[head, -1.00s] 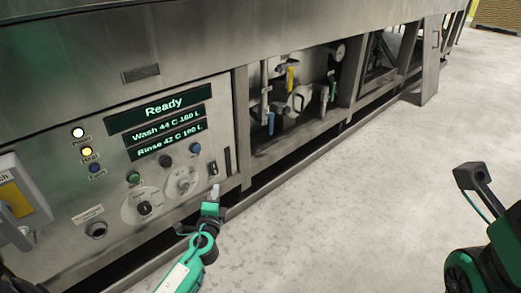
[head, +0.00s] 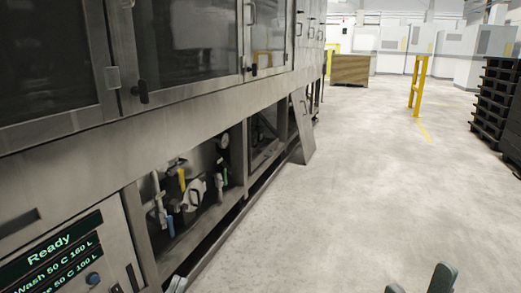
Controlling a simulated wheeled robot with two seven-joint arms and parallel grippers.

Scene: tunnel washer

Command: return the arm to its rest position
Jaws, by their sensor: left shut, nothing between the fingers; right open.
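Only the tips of my grippers show, at the bottom edge of the head view. My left gripper (head: 177,284) is shut and empty, just in front of the machine's lower edge, to the right of the control panel. My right gripper (head: 420,281) is open and empty, its two dark fingertips apart over the bare floor. The rest of both arms is out of the picture. The tunnel washer's control panel (head: 113,227) is at the lower left, partly cut off. Its display (head: 50,246) reads "Ready", with wash and rinse lines at 50 C.
The steel washer (head: 150,130) with glass doors runs along the left. An open bay (head: 185,195) holds valves with yellow and blue handles. The floor (head: 350,180) to the right is clear. Farther off stand a yellow post (head: 417,85), a dark pallet stack (head: 495,105) and a tan block (head: 350,70).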

